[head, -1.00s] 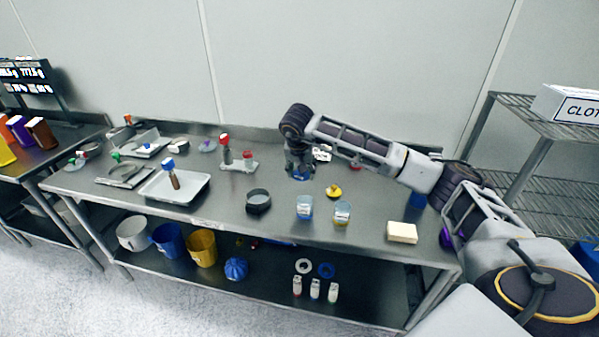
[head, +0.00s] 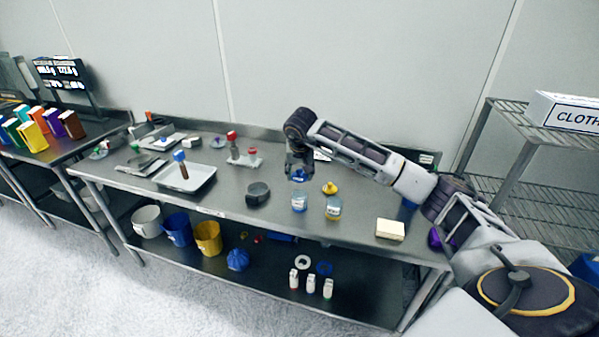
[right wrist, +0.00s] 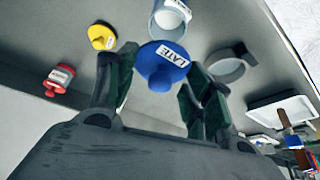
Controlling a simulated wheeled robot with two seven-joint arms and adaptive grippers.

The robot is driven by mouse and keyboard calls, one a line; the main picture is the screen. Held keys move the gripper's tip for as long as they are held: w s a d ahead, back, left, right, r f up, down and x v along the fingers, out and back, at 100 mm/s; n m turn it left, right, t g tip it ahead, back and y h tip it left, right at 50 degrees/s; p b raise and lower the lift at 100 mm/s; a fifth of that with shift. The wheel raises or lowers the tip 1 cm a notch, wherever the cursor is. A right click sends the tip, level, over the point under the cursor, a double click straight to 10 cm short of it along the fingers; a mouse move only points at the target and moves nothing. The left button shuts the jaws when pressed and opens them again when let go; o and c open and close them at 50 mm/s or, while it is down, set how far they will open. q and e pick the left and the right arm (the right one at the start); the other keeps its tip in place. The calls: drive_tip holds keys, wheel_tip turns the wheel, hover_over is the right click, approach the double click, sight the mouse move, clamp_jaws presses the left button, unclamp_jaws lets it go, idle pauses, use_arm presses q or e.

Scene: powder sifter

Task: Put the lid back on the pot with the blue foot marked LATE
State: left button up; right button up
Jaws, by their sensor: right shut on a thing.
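My right gripper (head: 299,170) is over the worktable, shut on a blue lid (right wrist: 172,57) with a white LATE label and a round knob. The lid sits between the two fingers (right wrist: 158,92) in the right wrist view, and its blue also shows under the gripper in the head view (head: 300,179). The clear pot with the blue foot (head: 299,203) stands upright just in front of and below the lid. A whitish pot (right wrist: 173,14) shows beyond the lid in the wrist view. Whether lid and pot touch, I cannot tell. My left gripper is out of view.
A yellow-footed pot (head: 333,209) stands to the right, with a yellow lid (head: 330,188) behind it. A dark ring-shaped sieve (head: 257,193) is left, a white tray (head: 203,181) farther left. A pale block (head: 390,229) lies near the front right edge.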

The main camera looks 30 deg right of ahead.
sight(300, 178)
drive_tip(key=shift+f+b, duration=0.5)
drive_tip(key=shift+f, duration=0.2)
drive_tip(key=shift+f+b, duration=0.7)
drive_tip(key=shift+f, duration=0.3)
drive_tip(key=shift+f+b, duration=0.35)
drive_tip(key=shift+f, duration=0.15)
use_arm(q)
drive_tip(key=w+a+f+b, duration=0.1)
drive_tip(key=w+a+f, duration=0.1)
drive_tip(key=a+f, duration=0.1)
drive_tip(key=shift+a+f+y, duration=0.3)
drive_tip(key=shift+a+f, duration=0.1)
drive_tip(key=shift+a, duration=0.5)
use_arm(e)
wheel_tip(300, 178, down, 2)
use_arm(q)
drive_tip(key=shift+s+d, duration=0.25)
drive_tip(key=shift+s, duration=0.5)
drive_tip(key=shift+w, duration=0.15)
